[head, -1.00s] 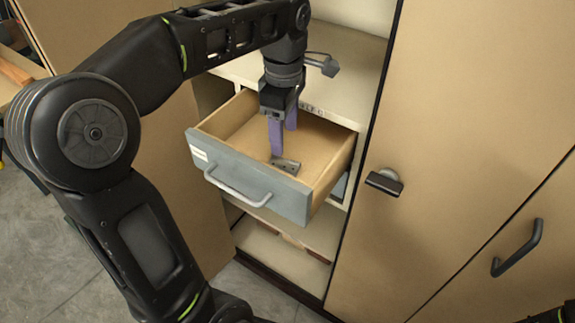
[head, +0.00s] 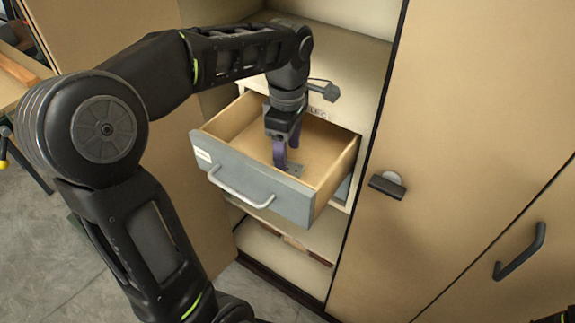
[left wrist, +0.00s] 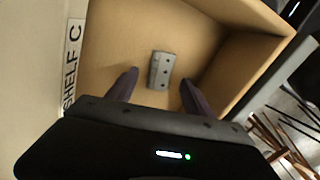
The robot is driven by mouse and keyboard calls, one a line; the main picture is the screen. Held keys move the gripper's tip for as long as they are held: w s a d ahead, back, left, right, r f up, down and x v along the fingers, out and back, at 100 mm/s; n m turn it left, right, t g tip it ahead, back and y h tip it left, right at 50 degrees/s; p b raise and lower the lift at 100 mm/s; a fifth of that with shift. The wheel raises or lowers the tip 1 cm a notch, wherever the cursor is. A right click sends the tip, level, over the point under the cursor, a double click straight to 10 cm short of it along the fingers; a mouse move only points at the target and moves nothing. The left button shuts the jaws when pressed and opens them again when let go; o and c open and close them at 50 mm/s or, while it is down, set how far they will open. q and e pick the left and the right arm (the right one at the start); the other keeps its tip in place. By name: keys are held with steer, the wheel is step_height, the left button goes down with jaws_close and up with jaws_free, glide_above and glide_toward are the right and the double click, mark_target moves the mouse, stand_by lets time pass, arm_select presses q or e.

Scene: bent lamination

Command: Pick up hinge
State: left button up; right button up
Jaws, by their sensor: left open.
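The hinge (left wrist: 161,70) is a small grey metal plate with dark holes. It lies on the floor of the open drawer (head: 252,190). In the head view the hinge (head: 294,169) shows only partly, beside my left gripper's fingers. My left gripper (head: 285,162) points down into the drawer. Its purple fingers are apart, and they also show in the left wrist view (left wrist: 158,86), one on each side of the hinge's near end. Nothing is between the fingertips that I can see as held.
The drawer's wooden walls (head: 338,172) surround the gripper closely. A cabinet shelf (head: 345,60) is above and behind. A closed door with a dark handle (head: 388,185) stands at the right. A label reading SHELF C (left wrist: 72,68) is beside the drawer.

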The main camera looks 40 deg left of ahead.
mark_target(288, 165)
arm_select(q)
step_height(288, 165, down, 3)
steer(key=shift+f, duration=0.15)
steer(key=shift+c, duration=0.6)
jaws_close()
stand_by(0.4)
